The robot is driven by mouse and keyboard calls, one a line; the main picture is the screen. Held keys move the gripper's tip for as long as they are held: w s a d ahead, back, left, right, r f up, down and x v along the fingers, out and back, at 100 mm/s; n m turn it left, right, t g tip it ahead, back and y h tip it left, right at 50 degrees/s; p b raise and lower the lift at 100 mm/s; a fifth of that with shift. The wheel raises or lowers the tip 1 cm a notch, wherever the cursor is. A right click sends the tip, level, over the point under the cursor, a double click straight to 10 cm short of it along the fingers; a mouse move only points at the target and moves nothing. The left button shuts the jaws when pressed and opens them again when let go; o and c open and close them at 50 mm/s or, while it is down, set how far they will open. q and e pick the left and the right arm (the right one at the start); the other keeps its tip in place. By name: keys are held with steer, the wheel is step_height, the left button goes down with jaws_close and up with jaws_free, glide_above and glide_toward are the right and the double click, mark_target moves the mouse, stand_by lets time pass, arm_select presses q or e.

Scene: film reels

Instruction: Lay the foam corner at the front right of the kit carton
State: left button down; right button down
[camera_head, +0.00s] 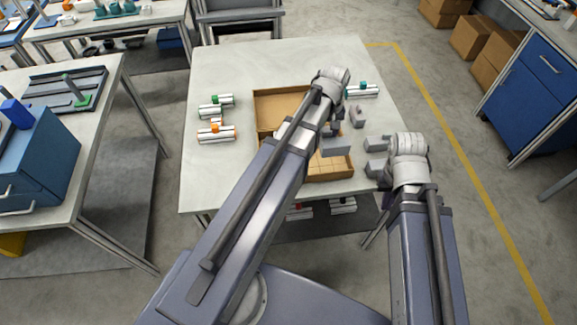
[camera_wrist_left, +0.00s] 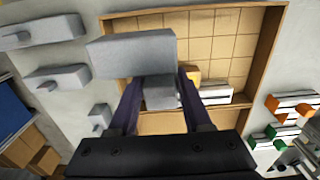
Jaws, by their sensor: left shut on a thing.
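My left gripper (camera_head: 333,128) is shut on a grey foam corner (camera_head: 337,147), a block with a small grip post, held over the carton. In the left wrist view the foam corner (camera_wrist_left: 132,54) hangs from the fingers, near the carton's front right. The kit carton (camera_head: 343,178) is an open brown box on the table, partly hidden by my left arm. In the left wrist view its rim (camera_wrist_left: 268,40) and gridded floor show. My right gripper (camera_head: 408,160) is at the table's right front; its fingers cannot be made out.
Grey blocks with posts (camera_head: 376,144) lie right of the carton; they also show in the left wrist view (camera_wrist_left: 55,78). Several reels (camera_head: 216,134) lie left of the carton.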

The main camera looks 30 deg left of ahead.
arm_select(q)
steer(key=shift+s+d+r+p, duration=0.1)
steer(key=shift+d+r+p, duration=0.2)
steer(key=shift+r, duration=0.25)
steer(key=shift+d+f+b, duration=0.1)
steer(key=shift+f+b, duration=0.2)
steer(key=shift+f, duration=0.1)
steer(key=b, duration=1)
glide_toward(323, 162)
step_height(323, 162, down, 5)
steer(key=shift+f, duration=0.2)
steer(key=shift+r, duration=0.15)
steer(key=c, duration=0.8)
jaws_free()
steer(key=shift+f, duration=0.2)
steer(key=o, duration=0.5)
steer(key=shift+c, duration=0.2)
steer(key=shift+r, duration=0.1)
